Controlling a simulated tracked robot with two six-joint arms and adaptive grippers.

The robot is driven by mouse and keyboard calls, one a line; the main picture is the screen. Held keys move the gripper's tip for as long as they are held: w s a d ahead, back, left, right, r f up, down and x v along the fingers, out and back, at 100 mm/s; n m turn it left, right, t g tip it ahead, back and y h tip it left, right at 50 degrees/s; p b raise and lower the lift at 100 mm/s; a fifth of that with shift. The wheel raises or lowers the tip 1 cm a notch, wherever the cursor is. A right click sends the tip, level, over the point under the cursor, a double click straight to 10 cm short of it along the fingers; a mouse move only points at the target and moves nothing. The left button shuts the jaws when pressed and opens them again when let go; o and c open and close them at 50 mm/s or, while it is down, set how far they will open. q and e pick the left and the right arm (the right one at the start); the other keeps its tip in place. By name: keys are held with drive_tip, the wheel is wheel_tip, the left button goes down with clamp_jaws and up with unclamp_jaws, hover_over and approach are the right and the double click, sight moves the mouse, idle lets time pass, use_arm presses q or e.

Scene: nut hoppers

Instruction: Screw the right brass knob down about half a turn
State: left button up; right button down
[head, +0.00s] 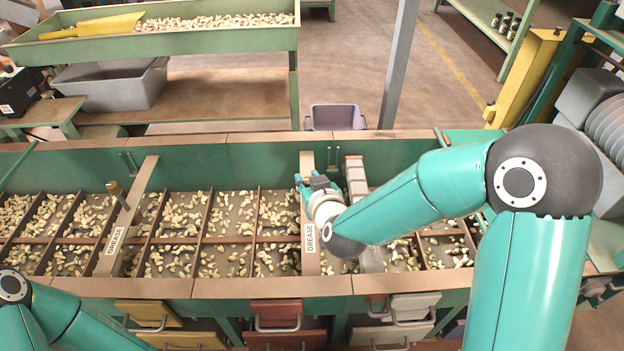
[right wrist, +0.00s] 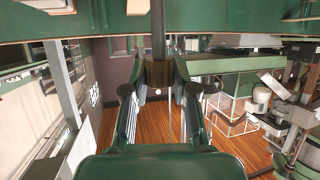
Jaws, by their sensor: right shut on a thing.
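My right gripper (head: 316,187) is at the top of the right cross strap of the nut hopper, where the right brass knob is hidden behind it in the head view. In the right wrist view my right gripper (right wrist: 158,82) is shut on the right brass knob (right wrist: 158,71), which shows as a brownish piece between the fingertips. A dark stem (right wrist: 158,32) runs from the knob. The left brass knob (head: 113,188) stands on its dark stem at the left strap, with nothing touching it. My left arm shows at the bottom left, but its gripper is out of view.
The green hopper (head: 230,288) is divided into several compartments of nuts. Straps labelled GREASE (head: 310,262) cross it. Drawers with handles (head: 275,314) sit below the front edge. A nut trough (head: 170,42), a grey bin (head: 112,88) and a purple bin (head: 337,117) stand behind.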

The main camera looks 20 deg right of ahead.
drive_tip(key=shift+a+r+m+g+h+p, duration=0.1)
drive_tip(key=shift+r+m+g+h+p, duration=0.05)
drive_tip(key=shift+m+h+p, duration=0.85)
drive_tip(key=shift+r+m+g+h+p, duration=0.15)
drive_tip(key=shift+m+h+p, duration=0.6)
drive_tip(key=shift+h, duration=0.45)
drive_tip(key=m+g+h+p, duration=0.2)
drive_tip(key=m+h+p, duration=0.1)
drive_tip(key=m+g+h+p, duration=0.3)
drive_tip(key=m+p, duration=0.1)
drive_tip(key=shift+m+h+p, duration=0.25)
drive_tip(key=shift+h+p, duration=0.05)
drive_tip(key=shift+f+m+g+h+p, duration=0.15)
drive_tip(key=shift+m+g+h+p, duration=0.45)
drive_tip(key=shift+m+g, duration=0.35)
drive_tip(key=shift+f+m+g+h+p, duration=0.1)
drive_tip(key=shift+m+g+h+p, duration=0.2)
drive_tip(key=shift+m+g, duration=0.65)
drive_tip(key=m+g, duration=0.1)
drive_tip(key=g, duration=0.1)
drive_tip(key=shift+f+m+g, duration=0.2)
drive_tip(key=shift+m+g, duration=0.1)
drive_tip(key=shift+m, duration=0.1)
drive_tip(key=shift+f+m+g+h+b, duration=0.1)
drive_tip(key=shift+m+g+h+b, duration=0.2)
drive_tip(key=shift+m+g+b, duration=0.8)
drive_tip(key=shift+d+m+g+b, duration=0.2)
drive_tip(key=shift+m+g+b, duration=0.45)
drive_tip(key=shift+g, duration=0.35)
drive_tip(key=shift+r, duration=0.2)
